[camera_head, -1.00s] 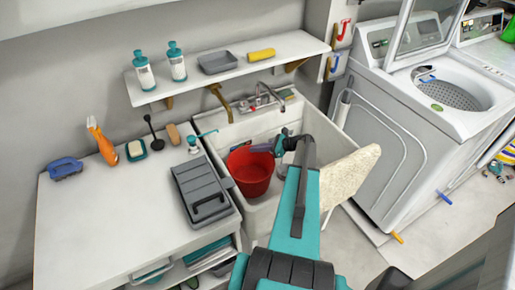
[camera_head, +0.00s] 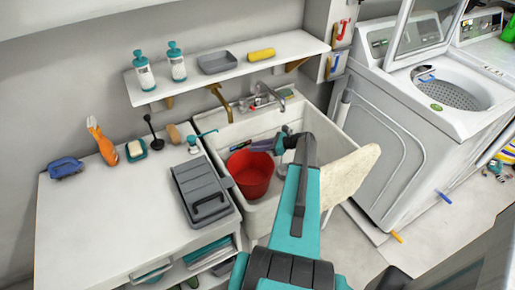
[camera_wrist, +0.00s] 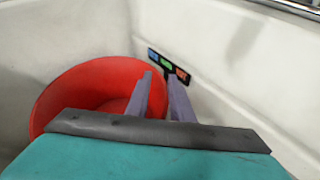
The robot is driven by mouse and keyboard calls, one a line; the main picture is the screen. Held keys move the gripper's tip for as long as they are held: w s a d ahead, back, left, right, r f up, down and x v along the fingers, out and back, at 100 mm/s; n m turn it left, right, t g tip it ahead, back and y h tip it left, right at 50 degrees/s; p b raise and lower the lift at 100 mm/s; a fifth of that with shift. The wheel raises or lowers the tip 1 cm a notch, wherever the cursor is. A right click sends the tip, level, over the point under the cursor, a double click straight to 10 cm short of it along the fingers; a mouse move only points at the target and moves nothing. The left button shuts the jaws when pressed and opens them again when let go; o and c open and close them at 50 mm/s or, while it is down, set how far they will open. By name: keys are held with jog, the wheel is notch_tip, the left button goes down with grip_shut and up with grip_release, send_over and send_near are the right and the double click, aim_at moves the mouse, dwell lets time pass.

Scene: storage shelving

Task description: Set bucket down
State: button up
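The red bucket (camera_head: 252,178) stands upright in the white sink basin (camera_head: 285,190), towards its left side. My gripper (camera_head: 262,146) is at the bucket's upper right rim. In the wrist view, the bucket (camera_wrist: 75,88) fills the left side. There my gripper's two grey fingers (camera_wrist: 160,82) are spread apart, one over the bucket's opening and one by its right side. The rim near the fingers is partly hidden, and contact with it is unclear. The bucket's base is hidden in the wrist view.
A faucet (camera_head: 262,99) is behind the basin. A grey case (camera_head: 204,190) lies on the counter (camera_head: 105,220) to the left. A beige board (camera_head: 350,175) stands at the basin's right, beside the washer (camera_head: 400,140). A shelf (camera_head: 225,72) hangs above.

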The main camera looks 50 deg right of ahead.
jog(key=b+v, duration=0.2)
jog(key=v, duration=0.9)
jog(key=shift+s+d+b, duration=0.25)
jog(key=shift+s+b, duration=0.05)
jog(key=shift+b, duration=0.05)
jog(key=shift+r, duration=0.1)
